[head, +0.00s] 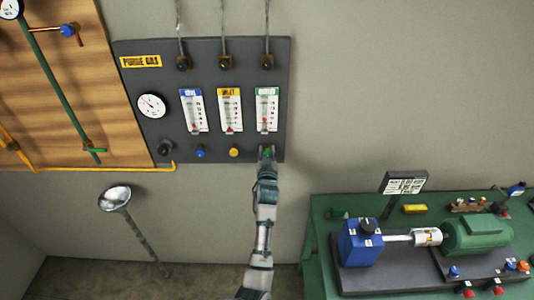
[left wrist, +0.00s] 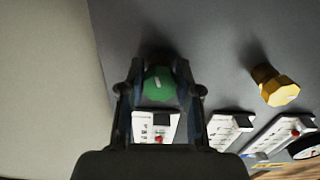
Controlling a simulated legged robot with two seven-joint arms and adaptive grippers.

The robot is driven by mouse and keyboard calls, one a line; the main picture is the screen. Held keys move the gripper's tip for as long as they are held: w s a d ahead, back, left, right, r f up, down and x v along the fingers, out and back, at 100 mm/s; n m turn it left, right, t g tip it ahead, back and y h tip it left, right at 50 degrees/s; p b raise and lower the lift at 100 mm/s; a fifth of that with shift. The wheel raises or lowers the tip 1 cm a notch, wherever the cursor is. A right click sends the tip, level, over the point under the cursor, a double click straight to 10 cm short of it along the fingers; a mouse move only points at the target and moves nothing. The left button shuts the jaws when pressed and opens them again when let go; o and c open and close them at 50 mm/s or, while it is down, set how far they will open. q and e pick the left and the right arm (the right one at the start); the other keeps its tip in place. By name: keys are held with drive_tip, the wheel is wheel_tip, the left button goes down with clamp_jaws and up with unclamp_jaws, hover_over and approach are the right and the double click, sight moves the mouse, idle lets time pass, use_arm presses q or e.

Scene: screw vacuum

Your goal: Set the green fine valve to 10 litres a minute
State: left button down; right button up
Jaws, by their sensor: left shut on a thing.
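The green fine valve (left wrist: 159,84) is a faceted green knob with a pale mark on its face, at the lower right of the purge gas panel (head: 217,148). My left gripper (head: 267,155) reaches up to it and is shut on it; in the left wrist view the two fingers (left wrist: 160,90) stand on either side of the knob. The green-labelled flow meter (head: 267,108) is above the valve in the head view, with a red float low to middle in its tube. Its scale numbers are too small to read. My right gripper is not in view.
A yellow knob (head: 234,152) and a blue knob (head: 201,152) sit left of the green valve. Yellow and blue flow meters (head: 193,111) and a round gauge (head: 151,105) are above. A green bench with a motor (head: 477,234) stands right.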

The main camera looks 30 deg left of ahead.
use_arm(q)
drive_tip(key=shift+r, duration=0.2)
drive_tip(key=c, duration=0.8)
unclamp_jaws()
drive_tip(key=shift+d, duration=0.1)
drive_tip(key=shift+s+d+f, duration=0.15)
drive_tip(key=shift+s+d, duration=0.05)
drive_tip(key=shift+s, duration=0.1)
drive_tip(key=v, duration=1.1)
drive_tip(key=shift+s+d, duration=0.15)
drive_tip(key=shift+d, duration=0.05)
drive_tip(key=shift+a, duration=0.1)
